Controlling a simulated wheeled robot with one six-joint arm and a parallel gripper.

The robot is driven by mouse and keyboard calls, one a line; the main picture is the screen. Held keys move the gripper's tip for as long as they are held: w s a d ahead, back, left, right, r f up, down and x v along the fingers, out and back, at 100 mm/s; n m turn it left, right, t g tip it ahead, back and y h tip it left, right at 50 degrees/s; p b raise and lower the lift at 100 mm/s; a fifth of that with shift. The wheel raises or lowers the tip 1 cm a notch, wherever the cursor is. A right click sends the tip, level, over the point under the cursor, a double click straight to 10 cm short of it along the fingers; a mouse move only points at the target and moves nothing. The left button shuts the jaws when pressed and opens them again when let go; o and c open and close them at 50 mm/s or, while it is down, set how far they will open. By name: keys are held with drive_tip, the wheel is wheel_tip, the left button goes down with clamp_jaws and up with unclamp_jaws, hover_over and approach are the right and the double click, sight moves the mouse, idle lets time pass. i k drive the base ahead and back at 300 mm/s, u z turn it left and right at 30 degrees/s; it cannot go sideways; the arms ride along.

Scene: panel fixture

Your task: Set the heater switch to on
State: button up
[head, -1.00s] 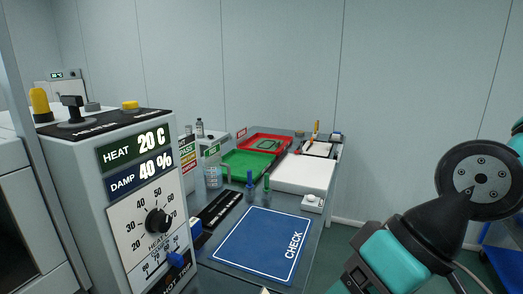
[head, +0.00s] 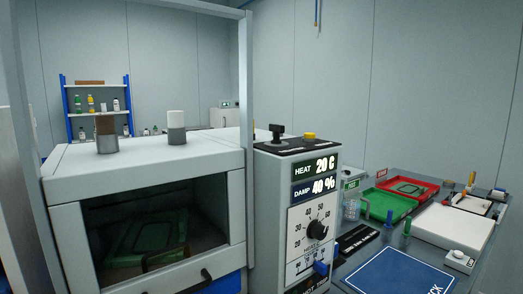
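The control box (head: 268,200) stands right of the chamber in the head view. Its displays read HEAT 20 C (head: 315,166) and DAMP 40 % (head: 314,186). Below them is a black dial (head: 317,230) on a white scale plate, and under that a blue slider knob (head: 320,268) on a second scale. A black raised switch handle (head: 276,131) and a yellow button (head: 309,136) sit on the black top plate. Labels on that top plate are too small to read, so I cannot tell which control is the heater switch or its setting. My gripper is not in view.
A chamber with a dark window (head: 155,225) and a handle (head: 205,274) fills the left. A grey post (head: 246,150) stands between it and the box. The table at right holds green (head: 378,205) and red trays, bottles and a blue mat (head: 400,275).

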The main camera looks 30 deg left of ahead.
sight(277, 130)
drive_tip(key=u, duration=0.3)
drive_tip(key=i, duration=0.3)
drive_tip(key=u, duration=0.95)
